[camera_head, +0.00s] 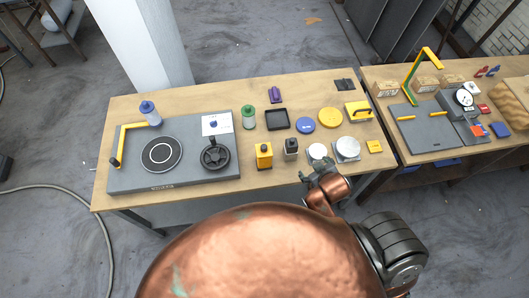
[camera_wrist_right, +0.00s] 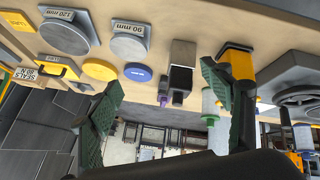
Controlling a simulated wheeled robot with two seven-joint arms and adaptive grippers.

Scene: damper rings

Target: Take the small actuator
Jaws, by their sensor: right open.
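Two small upright blocks stand near the table's front edge: a yellow one with a dark top (camera_head: 264,156) and a grey one with a dark top (camera_head: 291,149). I cannot tell which is the small actuator. My right gripper (camera_head: 314,180) is at the front edge, right of both blocks and close to the round discs. In the wrist view my right gripper (camera_wrist_right: 162,78) is open and empty. The grey block (camera_wrist_right: 183,54) shows beyond the gap between its fingers, and the yellow block (camera_wrist_right: 240,65) shows partly behind the right finger. My left gripper is not in view.
A round disc (camera_head: 317,151) and a square plate with a disc (camera_head: 347,149) stand beside the right gripper. A black handwheel part (camera_head: 215,155) sits on the grey board (camera_head: 190,181). A black tray (camera_head: 277,120), green canister (camera_head: 248,117) and purple part (camera_head: 275,94) stand further back.

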